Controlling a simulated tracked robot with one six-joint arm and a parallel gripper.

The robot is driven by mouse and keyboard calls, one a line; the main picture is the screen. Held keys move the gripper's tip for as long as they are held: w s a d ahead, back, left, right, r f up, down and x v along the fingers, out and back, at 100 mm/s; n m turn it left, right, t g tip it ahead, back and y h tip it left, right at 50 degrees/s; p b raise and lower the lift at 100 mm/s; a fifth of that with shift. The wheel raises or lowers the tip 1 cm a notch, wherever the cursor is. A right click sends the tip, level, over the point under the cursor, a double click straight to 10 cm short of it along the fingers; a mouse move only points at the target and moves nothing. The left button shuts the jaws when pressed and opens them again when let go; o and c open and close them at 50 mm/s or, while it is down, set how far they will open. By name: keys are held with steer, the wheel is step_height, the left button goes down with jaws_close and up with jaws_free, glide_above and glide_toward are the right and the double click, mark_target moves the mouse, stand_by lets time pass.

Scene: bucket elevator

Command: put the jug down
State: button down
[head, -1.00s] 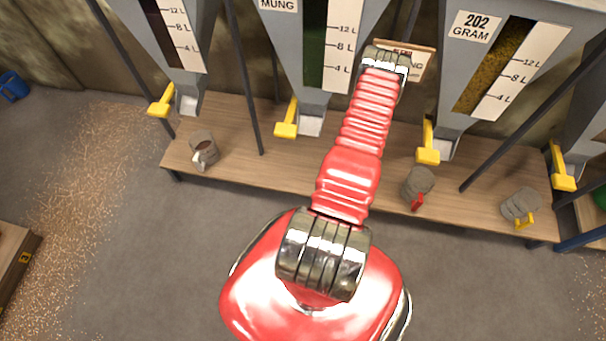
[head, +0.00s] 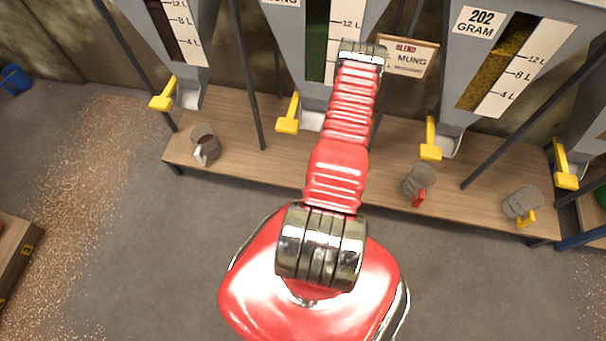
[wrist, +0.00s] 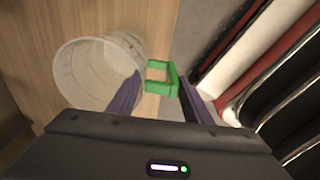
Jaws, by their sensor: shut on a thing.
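In the wrist view a clear, pale jug (wrist: 95,72) with a green handle (wrist: 173,78) shows over the wooden bench (wrist: 155,20). My gripper (wrist: 161,80) has a dark finger on either side of the handle and is shut on it. The jug's mouth faces the camera and the inside looks empty. I cannot tell whether its base touches the bench. In the head view my red arm reaches toward the MUNG bin, and the gripper and this jug are hidden behind it.
On the bench (head: 290,165) stand a white-handled jug (head: 205,147) with dark contents, a red-handled jug (head: 418,182) and a yellow-handled jug (head: 519,202). Grey bins with yellow levers (head: 288,122) hang above. A BLEND sign (head: 409,58) and dark posts (head: 246,75) stand near my arm.

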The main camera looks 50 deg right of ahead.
steer(key=w+a, duration=0.4)
steer(key=w, duration=0.5)
steer(key=shift+w, duration=0.2)
steer(key=shift+w+a+f, duration=0.1)
steer(key=shift+w+f, duration=0.15)
steer(key=shift+f, duration=0.65)
steer(key=shift+w+a+f, duration=0.1)
steer(key=shift+w+f, duration=0.1)
steer(key=shift+f, duration=0.65)
steer(key=c, duration=0.9)
jaws_free()
steer(key=shift+r, duration=0.1)
steer(key=shift+s+d+r, duration=0.1)
steer(key=shift+s+r, duration=0.1)
steer(key=shift+r, duration=1.75)
steer(key=shift+s+d+r, duration=0.1)
steer(key=shift+s+r, duration=0.05)
steer(key=shift+r, duration=1.85)
steer(key=shift+s+r, duration=0.2)
steer(key=shift+r, duration=1.75)
